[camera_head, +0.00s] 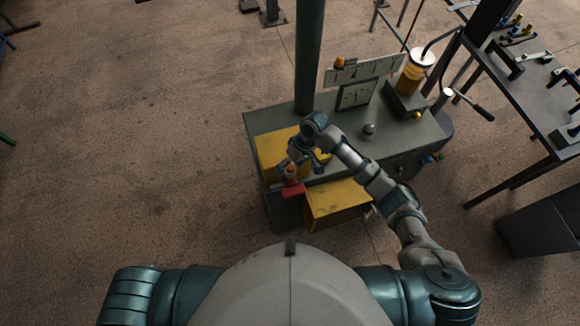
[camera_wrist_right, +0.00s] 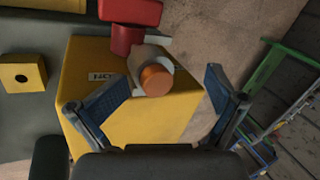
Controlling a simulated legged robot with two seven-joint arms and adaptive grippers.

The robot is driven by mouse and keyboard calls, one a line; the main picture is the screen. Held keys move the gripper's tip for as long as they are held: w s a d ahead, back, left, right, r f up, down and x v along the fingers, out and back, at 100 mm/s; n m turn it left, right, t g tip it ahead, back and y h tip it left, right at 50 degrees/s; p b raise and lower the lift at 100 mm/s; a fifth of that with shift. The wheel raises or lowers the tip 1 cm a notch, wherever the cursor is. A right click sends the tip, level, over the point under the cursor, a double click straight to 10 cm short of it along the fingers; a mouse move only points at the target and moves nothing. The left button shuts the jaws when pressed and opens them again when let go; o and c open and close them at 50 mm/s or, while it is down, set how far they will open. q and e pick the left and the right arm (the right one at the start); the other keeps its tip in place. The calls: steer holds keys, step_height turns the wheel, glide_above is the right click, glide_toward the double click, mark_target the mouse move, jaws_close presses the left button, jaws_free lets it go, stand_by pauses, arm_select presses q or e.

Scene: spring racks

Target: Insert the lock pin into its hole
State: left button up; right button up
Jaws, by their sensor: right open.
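An orange-capped pin (camera_head: 291,170), which looks like the lock pin, stands at the front left corner of the grey machine. Its round orange end (camera_wrist_right: 155,80) faces the camera in the right wrist view, on a pale cylinder beside a red block (camera_wrist_right: 130,22). The red block (camera_head: 293,190) also shows in the head view. My right gripper (camera_head: 301,164) is open just above the pin. In the right wrist view its two blue fingers (camera_wrist_right: 165,92) are spread on either side of the orange end, apart from it. I cannot tell which hole is the pin's. My left gripper is out of view.
A yellow block with a dark hole (camera_wrist_right: 22,78) is at the left in the right wrist view. A yellow box (camera_head: 338,202) juts from the machine's front. A gauge panel (camera_head: 357,93) and yellow canister (camera_head: 414,72) stand behind.

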steer(key=shift+r, duration=0.1)
steer(key=v, duration=1.1)
steer(key=shift+d+r, duration=0.2)
steer(key=shift+r, duration=0.1)
steer(key=shift+w, duration=0.15)
